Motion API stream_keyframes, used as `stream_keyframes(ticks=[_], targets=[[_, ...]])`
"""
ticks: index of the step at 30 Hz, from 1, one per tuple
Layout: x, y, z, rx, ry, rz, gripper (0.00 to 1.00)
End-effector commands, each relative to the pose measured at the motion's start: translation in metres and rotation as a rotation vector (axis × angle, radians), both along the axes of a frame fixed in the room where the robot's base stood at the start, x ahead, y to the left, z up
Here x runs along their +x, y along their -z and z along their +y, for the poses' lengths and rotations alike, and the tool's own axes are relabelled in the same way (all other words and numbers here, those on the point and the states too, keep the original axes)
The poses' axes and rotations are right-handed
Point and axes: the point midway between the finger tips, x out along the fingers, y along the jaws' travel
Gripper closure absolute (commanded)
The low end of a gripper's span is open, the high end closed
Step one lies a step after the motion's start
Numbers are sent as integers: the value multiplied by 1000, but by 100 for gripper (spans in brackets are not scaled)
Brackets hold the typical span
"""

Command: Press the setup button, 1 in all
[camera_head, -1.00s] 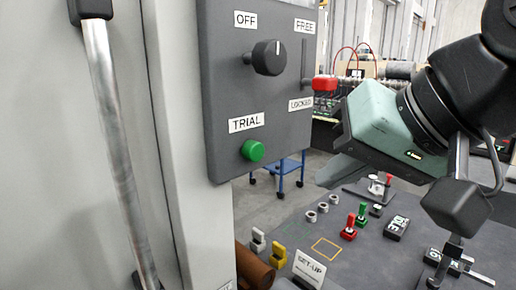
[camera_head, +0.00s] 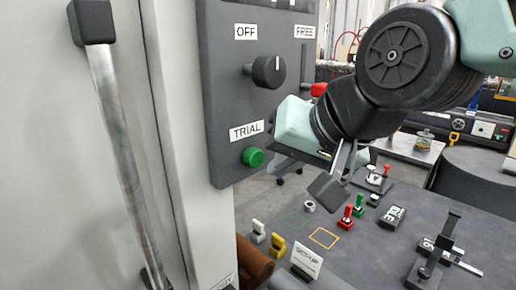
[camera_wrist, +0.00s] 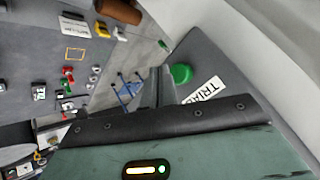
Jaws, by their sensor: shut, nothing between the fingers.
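The control panel (camera_head: 220,100) carries a green round button (camera_head: 253,157) below a TRIAL label (camera_head: 246,131). A small card printed SET-UP (camera_head: 306,260) stands on the dark table below. I see no button on the panel labelled set-up. My gripper, with its mint-coloured body beside the panel's right edge, points toward the panel; in the wrist view its fingers (camera_wrist: 159,80) are shut and empty. There the green button (camera_wrist: 181,73) appears just right of the fingertips, with the TRIAL label beside it. I cannot tell whether they touch.
A black knob (camera_head: 268,71) and a red-tipped lever (camera_head: 318,89) sit higher on the panel. A metal handle (camera_head: 125,150) runs down the left. The dark table (camera_head: 350,265) holds red, green, yellow and white pieces and a black stand (camera_head: 440,250).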

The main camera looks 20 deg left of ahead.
Motion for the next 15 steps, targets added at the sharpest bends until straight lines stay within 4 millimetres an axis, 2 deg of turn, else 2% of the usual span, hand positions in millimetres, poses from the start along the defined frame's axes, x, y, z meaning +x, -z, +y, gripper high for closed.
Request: stream_keyframes(ticks=[6, 15], targets=[[3, 0, 8, 0, 0, -1, 100], [4, 0, 8, 1, 0, -1, 100]])
